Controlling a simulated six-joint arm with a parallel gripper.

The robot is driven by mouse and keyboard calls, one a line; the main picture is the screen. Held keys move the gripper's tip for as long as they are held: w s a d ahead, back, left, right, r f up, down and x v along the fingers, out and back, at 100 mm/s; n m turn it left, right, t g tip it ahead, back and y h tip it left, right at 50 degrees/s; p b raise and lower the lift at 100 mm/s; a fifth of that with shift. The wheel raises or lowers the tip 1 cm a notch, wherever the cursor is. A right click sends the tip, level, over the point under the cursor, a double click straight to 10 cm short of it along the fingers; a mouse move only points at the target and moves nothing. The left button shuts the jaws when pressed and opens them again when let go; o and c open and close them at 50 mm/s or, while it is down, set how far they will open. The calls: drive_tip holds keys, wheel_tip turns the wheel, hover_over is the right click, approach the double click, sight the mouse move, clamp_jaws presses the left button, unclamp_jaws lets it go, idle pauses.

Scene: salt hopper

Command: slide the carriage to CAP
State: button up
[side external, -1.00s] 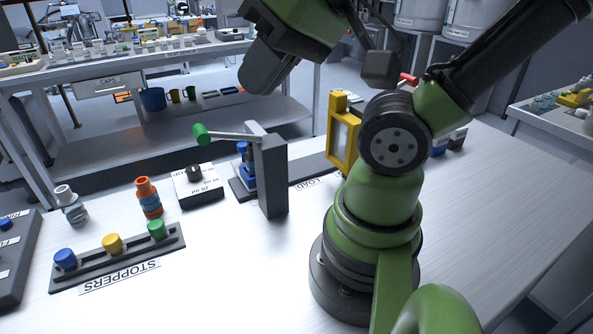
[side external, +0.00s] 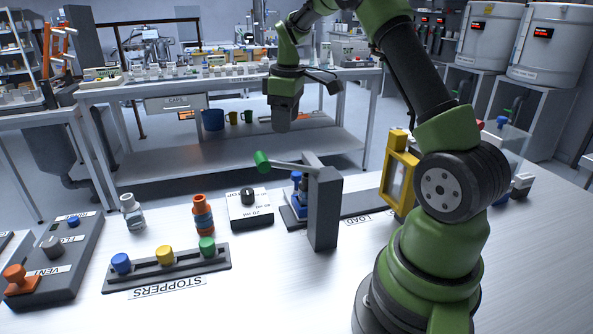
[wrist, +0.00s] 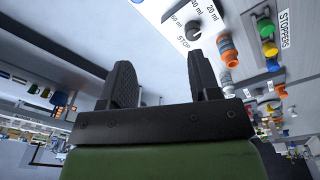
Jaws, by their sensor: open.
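A dark rail (side external: 350,212) with a LOAD label lies on the bench behind a grey post (side external: 324,215). A blue piece (side external: 297,181), perhaps the carriage or its load, shows at the rail's left end, partly hidden by the post. I cannot read a CAP mark on the rail. A lever with a green knob (side external: 262,161) reaches left from the post. My gripper (side external: 283,122) hangs in the air above and beyond the lever, apart from everything. In the wrist view my gripper (wrist: 165,75) is open with nothing between the fingers.
A stopper rack (side external: 190,264), an orange bottle (side external: 202,217), a grey bottle (side external: 132,212) and a dial box (side external: 250,208) stand left of the post. A yellow frame (side external: 399,175) stands by the rail. A button panel (side external: 58,255) is at far left.

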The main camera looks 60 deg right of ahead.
drive_tip(key=n+g, duration=0.1)
hover_over(296, 173)
wheel_tip(296, 173, down, 5)
wheel_tip(296, 173, down, 10)
drive_tip(key=shift+d+f, duration=0.1)
